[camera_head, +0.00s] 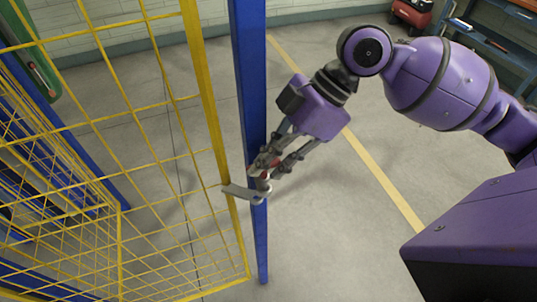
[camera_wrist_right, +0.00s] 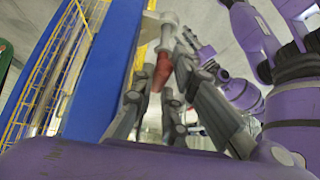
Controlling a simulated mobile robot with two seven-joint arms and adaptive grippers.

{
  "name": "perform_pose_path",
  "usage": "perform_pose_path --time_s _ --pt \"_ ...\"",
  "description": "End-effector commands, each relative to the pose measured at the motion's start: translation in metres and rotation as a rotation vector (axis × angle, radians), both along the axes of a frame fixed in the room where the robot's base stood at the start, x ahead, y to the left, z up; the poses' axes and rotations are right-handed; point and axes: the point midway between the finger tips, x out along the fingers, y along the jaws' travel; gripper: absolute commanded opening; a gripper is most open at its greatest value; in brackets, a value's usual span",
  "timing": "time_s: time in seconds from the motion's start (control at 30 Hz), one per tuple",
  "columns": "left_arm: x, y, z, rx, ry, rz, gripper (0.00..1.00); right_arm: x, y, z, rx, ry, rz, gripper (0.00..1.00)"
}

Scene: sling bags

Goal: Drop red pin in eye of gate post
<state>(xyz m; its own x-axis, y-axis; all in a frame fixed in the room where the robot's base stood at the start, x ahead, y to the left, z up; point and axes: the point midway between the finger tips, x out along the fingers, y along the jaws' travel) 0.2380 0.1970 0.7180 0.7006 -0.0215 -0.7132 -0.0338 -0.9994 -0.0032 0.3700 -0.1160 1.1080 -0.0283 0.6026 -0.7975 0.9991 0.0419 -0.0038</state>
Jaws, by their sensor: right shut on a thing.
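My right gripper (camera_head: 264,166) is at the blue gate post (camera_head: 250,80), with its fingers pointing down and left. It is shut on the red pin (camera_wrist_right: 162,72), whose red part shows between the fingers in the right wrist view. In the head view only small bits of red show there. A grey latch plate (camera_head: 238,192) reaches from the yellow gate frame to the post, just below the fingertips. The eye is largely hidden by the fingers, so I cannot tell whether the pin's lower end is in it.
The yellow mesh gate (camera_head: 160,130) fills the left side, close to the post. More blue posts and mesh stand at far left. Open grey floor with a yellow line (camera_head: 385,180) lies right of the post. A blue shelf (camera_head: 490,40) stands at the back right.

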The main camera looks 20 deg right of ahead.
Motion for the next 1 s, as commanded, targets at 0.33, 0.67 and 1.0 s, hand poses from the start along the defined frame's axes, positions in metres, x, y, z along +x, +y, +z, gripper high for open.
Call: perform_pose_path --time_s 0.33,0.67,1.0 --pt "-0.002 0.002 -0.004 0.005 0.007 -0.006 0.36 0.000 0.000 -0.010 0.001 0.001 0.001 0.00" --pt "-0.007 0.000 -0.008 -0.002 0.017 0.002 0.36 0.000 0.000 -0.018 0.001 0.001 0.001 0.00" --pt "-0.014 -0.002 -0.012 -0.006 0.030 0.010 0.36 0.000 0.000 -0.026 0.001 0.001 0.001 0.00"
